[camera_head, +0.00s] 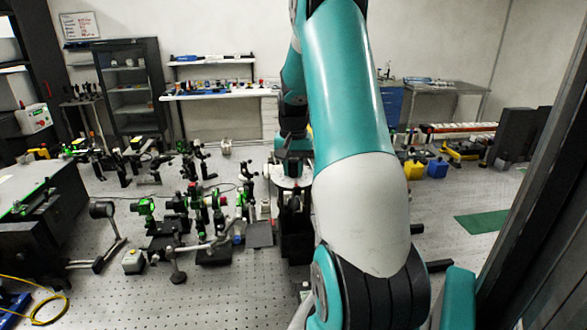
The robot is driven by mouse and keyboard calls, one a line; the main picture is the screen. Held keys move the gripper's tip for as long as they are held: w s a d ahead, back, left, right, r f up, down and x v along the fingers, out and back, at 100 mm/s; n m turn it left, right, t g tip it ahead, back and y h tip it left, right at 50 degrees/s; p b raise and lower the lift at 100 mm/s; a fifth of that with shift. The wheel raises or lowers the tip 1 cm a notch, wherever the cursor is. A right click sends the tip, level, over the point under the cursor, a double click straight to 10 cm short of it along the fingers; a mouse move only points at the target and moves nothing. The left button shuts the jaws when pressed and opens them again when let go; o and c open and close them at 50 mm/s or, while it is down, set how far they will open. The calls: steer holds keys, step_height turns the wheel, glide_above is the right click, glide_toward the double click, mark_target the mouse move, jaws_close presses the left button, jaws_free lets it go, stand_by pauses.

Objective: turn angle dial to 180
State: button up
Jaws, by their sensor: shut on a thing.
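My gripper (291,178) is small and dark at the end of my teal wrist, pointing down near the picture's middle. It is shut at a pale round part on top of a dark stand (296,235), where the angle dial seems to be. The dial's face and marks are too small and too covered to read. The fingertips are hard to make out against the dark parts.
Several optical mounts and posts (205,205) crowd the perforated table (215,290) to the left. A blue block (437,168) and a yellow block (413,169) stand to the right. A green mat (483,222) lies farther right. My arm hides the middle right.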

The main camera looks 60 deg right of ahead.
steer(key=m, duration=0.6)
steer(key=shift+w+r, duration=0.1)
steer(key=shift+m, duration=0.4)
stand_by(0.3)
steer(key=o, duration=0.8)
steer(key=shift+a, duration=0.1)
steer(key=shift+o, duration=0.6)
step_height(320, 180, up, 17)
steer(key=b, duration=0.4)
steer(key=shift+r, duration=0.2)
